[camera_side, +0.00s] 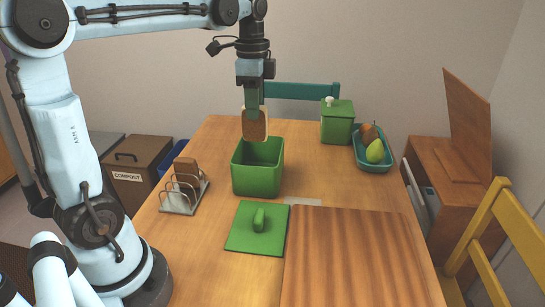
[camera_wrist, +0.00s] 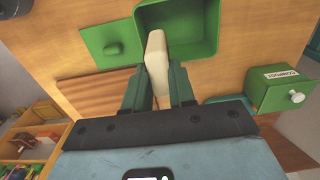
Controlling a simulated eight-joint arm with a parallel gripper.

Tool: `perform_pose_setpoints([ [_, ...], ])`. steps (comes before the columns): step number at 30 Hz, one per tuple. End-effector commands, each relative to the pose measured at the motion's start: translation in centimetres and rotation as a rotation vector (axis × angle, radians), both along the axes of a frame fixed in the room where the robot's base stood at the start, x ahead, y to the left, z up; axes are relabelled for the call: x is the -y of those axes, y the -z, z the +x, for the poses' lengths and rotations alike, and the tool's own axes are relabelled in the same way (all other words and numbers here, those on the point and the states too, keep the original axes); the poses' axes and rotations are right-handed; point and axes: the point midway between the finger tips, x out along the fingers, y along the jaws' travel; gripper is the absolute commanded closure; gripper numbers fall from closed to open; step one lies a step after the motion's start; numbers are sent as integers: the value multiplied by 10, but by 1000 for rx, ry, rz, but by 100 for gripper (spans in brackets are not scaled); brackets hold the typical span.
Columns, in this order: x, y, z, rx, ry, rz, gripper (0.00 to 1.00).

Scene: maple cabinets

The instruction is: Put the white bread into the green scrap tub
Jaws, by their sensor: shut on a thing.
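My gripper (camera_side: 253,106) points down and is shut on the white bread (camera_side: 255,126), a pale slice with a brown crust. The bread hangs upright and also shows edge-on between the fingers (camera_wrist: 158,90) in the wrist view. The green scrap tub (camera_side: 257,180) stands open on the table below. In the side view the bread's lower end overlaps the tub's far rim; in the wrist view it overlaps the near left part of the opening. The tub's visible inside (camera_wrist: 185,25) looks empty. A green lid (camera_side: 258,230) with a handle lies flat in front of the tub.
A toast rack (camera_side: 183,196) holding brown bread stands left of the tub. A lidded green box (camera_side: 337,124) with a white knob, labelled compost in the wrist view (camera_wrist: 285,92), and a teal fruit dish (camera_side: 373,163) stand behind right. A striped wooden board (camera_side: 355,258) covers the front right.

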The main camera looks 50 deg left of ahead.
Motion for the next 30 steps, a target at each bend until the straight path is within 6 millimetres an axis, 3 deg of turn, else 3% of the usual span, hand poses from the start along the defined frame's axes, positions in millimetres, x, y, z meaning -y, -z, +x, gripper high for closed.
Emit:
perform_pose_setpoints([
  [10, 0, 3, 0, 0, 0, 0, 100],
  [30, 0, 34, 0, 0, 0, 0, 100],
])
